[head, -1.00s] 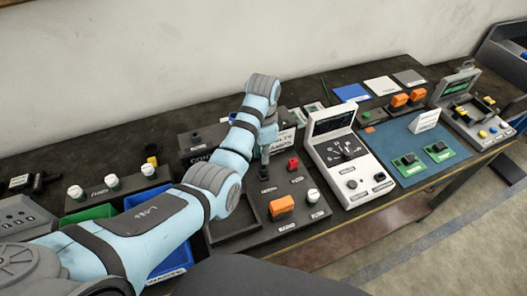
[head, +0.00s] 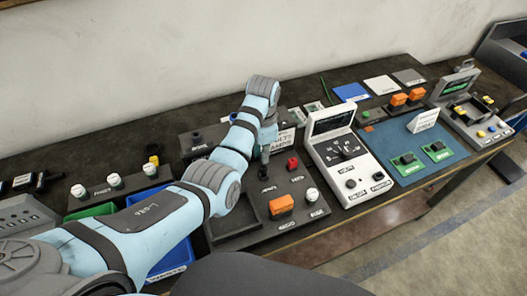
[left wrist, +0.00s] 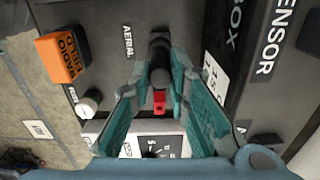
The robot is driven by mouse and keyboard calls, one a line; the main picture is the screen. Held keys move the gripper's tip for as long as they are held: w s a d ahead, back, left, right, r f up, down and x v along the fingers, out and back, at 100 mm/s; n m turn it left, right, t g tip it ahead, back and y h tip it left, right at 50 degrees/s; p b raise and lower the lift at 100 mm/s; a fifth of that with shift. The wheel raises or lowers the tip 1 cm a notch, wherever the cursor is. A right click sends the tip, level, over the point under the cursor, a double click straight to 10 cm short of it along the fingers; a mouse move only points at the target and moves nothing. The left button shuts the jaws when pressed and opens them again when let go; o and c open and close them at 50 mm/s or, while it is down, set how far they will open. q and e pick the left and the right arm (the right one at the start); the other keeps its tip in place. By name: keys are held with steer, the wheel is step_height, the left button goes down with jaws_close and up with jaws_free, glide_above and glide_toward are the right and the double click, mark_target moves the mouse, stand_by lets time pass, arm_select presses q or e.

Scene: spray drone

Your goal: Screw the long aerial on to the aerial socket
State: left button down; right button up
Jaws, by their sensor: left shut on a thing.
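My left gripper (head: 265,152) reaches down over the dark radio board (head: 240,238). In the left wrist view its teal fingers (left wrist: 160,72) are shut on a black, rod-like piece, seen nearly end-on, beside the AERIAL label (left wrist: 128,42). I take this piece to be the long aerial (left wrist: 160,48). Its lower end stands at the black aerial socket (head: 264,172); whether the thread is engaged cannot be told. Much of the aerial is hidden by the fingers and foreshortening. My right gripper is not in view.
An orange radio block (head: 281,206), a white knob (head: 312,195) and a red part (head: 293,163) sit close by on the board. A white meter box (head: 350,170) stands to the right. A blue bin (head: 172,262) lies left, under my arm.

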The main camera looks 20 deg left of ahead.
arm_select(q)
steer(key=shift+f+b, duration=0.45)
steer(key=shift+f, duration=0.6)
steer(key=c, duration=1.5)
jaws_free()
steer(key=shift+o, duration=0.2)
step_height(320, 180, up, 8)
steer(key=shift+f, duration=0.2)
